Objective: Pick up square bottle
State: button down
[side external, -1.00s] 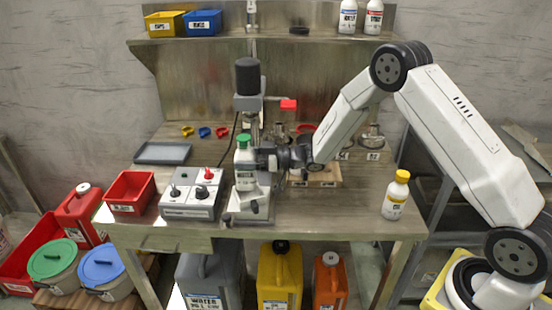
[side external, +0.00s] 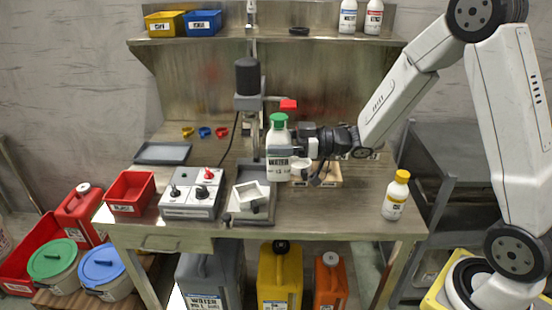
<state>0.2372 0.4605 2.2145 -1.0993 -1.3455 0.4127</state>
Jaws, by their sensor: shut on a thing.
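A white square bottle with a green cap and a grey label reading "WATER" (side external: 278,146) is upright at the middle of the bench, in front of the grey stand. My gripper (side external: 298,145) reaches in from the right and is shut on this bottle at its side. The bottle appears held above the bench top. My gripper hides part of its right side.
A control box with knobs (side external: 192,196) and a red bin (side external: 130,194) are at the left. A stand base with a white square piece (side external: 251,194) is below the bottle. A yellow-capped bottle (side external: 396,196) stands at the right front. The bench (side external: 330,215) is clear at the front right.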

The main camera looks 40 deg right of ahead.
jog(key=shift+s+d+r, duration=0.1)
jog(key=shift+s+r, duration=0.25)
jog(key=shift+s, duration=0.3)
jog(key=shift+s+r, duration=0.3)
jog(key=shift+s, duration=0.35)
jog(key=shift+w, duration=0.1)
jog(key=shift+w+f+n+g+y, duration=0.1)
jog(key=shift+f+n+g+y, duration=0.15)
jog(key=shift+n+g+y, duration=0.35)
jog(key=shift+w+f+n+g+y, duration=0.1)
jog(key=shift+f+n+g+y, duration=0.1)
jog(key=shift+n+g+y, duration=0.4)
jog(key=shift+s+d+f+n+g+y, duration=0.1)
jog(key=shift+f+n+g+y, duration=0.35)
jog(key=shift+g, duration=0.4)
jog(key=shift+s+d+f+n+g+y, duration=0.1)
jog(key=shift+f+n+g+y, duration=0.1)
jog(key=shift+n+g, duration=0.5)
jog(key=w+a+f, duration=0.1)
jog(key=w+f, duration=0.8)
jog(key=w, duration=0.4)
jog(key=shift+w+f, duration=0.15)
jog(key=shift+w, duration=0.1)
